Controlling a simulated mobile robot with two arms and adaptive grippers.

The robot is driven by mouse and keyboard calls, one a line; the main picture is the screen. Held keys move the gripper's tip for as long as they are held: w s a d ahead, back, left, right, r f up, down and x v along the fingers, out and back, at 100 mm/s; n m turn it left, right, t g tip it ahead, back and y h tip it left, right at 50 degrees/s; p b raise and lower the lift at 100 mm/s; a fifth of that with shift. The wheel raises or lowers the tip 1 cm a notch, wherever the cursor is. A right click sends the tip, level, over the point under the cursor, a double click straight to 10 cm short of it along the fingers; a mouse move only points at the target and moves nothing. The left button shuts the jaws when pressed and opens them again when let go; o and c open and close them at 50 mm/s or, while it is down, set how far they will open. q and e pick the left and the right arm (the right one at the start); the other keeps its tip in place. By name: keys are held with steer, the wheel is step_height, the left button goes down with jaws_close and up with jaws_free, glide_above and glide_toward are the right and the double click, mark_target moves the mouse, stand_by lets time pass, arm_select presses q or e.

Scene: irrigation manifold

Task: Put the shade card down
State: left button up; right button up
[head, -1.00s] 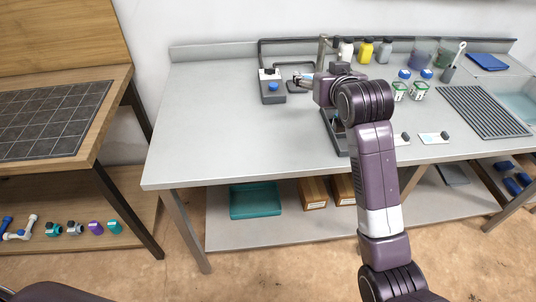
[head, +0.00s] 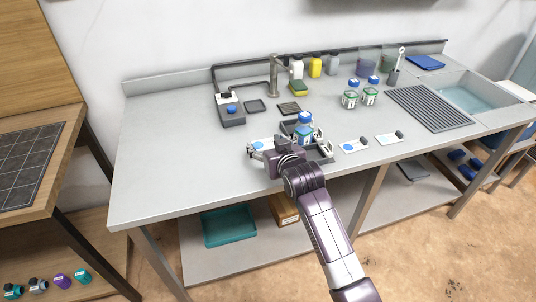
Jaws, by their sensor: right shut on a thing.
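A white shade card (head: 262,145) with a blue spot shows at my right gripper (head: 256,150), low over or on the front middle of the grey bench. The gripper points left and is shut on the card; its jaws partly hide it. I cannot tell if the card touches the bench top. Two similar white cards with dark knobs lie to the right: one with a blue spot (head: 352,146) and a paler one (head: 389,138). My left gripper is not in view.
A dark tray (head: 322,157) with a blue-capped jar (head: 304,132) stands just right of the gripper. A grey device with a blue button (head: 231,111) is behind left. Two jars (head: 350,98) (head: 370,96) and a ribbed drain mat (head: 430,108) are farther right. The bench's left is clear.

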steer(key=shift+f, duration=2.05)
steer(key=shift+f, duration=0.15)
steer(key=o, duration=0.9)
steer(key=shift+o, duration=0.2)
steer(key=shift+s+r, duration=0.15)
steer(key=shift+r, duration=0.05)
steer(key=v, duration=1.2)
